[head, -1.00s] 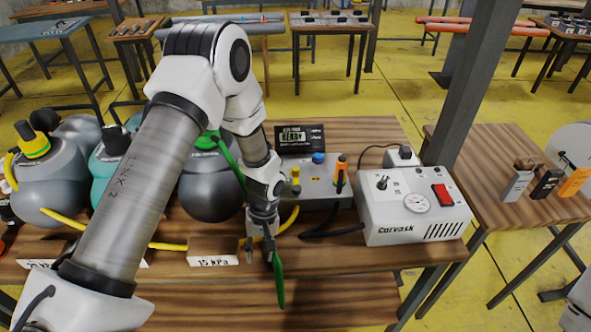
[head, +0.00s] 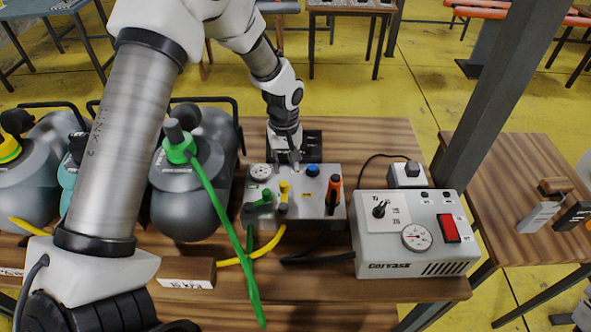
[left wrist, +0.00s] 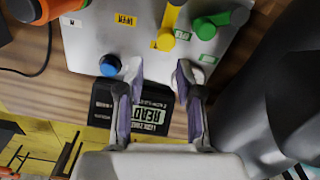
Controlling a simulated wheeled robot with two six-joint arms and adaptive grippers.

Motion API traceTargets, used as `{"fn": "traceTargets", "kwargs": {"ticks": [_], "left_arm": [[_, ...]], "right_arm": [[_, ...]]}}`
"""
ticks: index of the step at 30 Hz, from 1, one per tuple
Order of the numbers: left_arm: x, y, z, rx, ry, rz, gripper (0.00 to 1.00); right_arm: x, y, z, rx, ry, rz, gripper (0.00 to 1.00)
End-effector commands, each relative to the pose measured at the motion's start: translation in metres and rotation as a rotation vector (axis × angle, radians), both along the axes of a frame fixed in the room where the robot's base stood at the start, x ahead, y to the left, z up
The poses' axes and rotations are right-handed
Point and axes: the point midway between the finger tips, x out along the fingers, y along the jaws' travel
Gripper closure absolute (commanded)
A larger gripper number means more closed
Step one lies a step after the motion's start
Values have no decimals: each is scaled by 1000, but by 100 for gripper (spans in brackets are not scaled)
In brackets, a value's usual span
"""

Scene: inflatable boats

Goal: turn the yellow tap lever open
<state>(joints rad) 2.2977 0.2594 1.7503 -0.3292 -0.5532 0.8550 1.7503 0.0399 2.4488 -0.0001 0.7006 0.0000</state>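The yellow tap lever (head: 284,190) stands on the grey manifold box (head: 325,215), between a green lever (head: 262,200) and a blue knob (head: 312,170). In the left wrist view the yellow lever (left wrist: 173,17) lies beyond the fingertips, near the top edge. My left gripper (head: 286,158) is at the back edge of the box, behind the yellow lever and apart from it. Its two fingers (left wrist: 157,76) are spread, with nothing between them. My right gripper is not in view.
An orange-handled lever (head: 333,190) stands right of the yellow one. The Corvask pump (head: 410,245) is farther right. A dark tank (head: 180,205) stands left, its green hose (head: 235,245) hanging forward. A black display (left wrist: 135,115) is under the fingers.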

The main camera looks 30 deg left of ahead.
Motion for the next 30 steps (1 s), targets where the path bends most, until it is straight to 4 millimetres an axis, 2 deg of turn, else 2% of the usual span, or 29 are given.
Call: {"fn": "traceTargets", "kwargs": {"ticks": [12,20,21,24,30], "left_arm": [[-2,0,-68,1,4,-1,64],[-1,0,-74,1,1,-1,64],[-2,0,-74,1,1,-1,68],[-2,0,-74,0,1,-1,100],[-2,0,-74,1,2,-2,100]], "right_arm": [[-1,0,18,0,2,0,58],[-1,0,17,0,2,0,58],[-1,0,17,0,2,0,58],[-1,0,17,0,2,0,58],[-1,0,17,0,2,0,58]]}}
